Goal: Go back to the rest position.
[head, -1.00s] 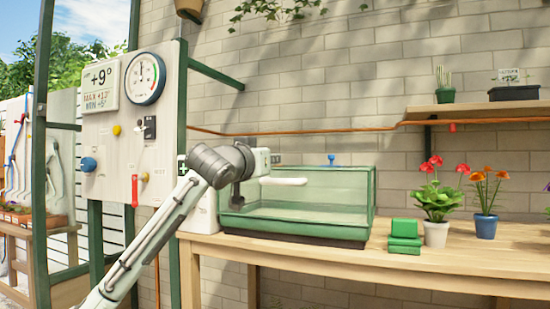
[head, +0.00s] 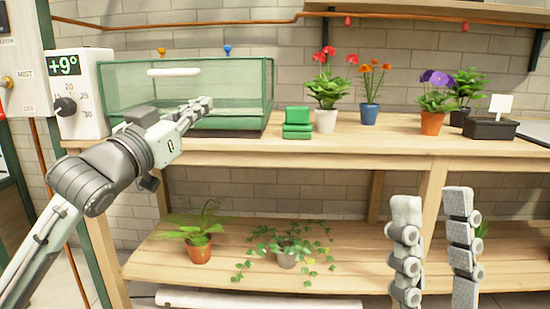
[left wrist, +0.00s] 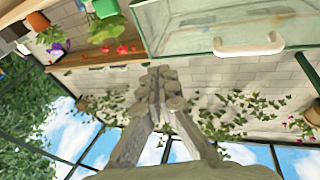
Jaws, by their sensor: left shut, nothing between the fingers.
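My left gripper (head: 206,102) is shut and empty, in front of the glass propagator case (head: 240,90) in the head view. Its fingers (left wrist: 160,75) meet at the tips in the left wrist view. My right gripper (head: 432,194) points up at the lower right of the head view, its two fingers well apart with nothing visible between them.
The wooden bench (head: 350,145) carries the case, a green block (head: 297,122) and several potted flowers. The lower shelf (head: 340,265) holds a fern (head: 200,250) and a trailing plant (head: 287,258). A control box (head: 80,95) stands left of the case.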

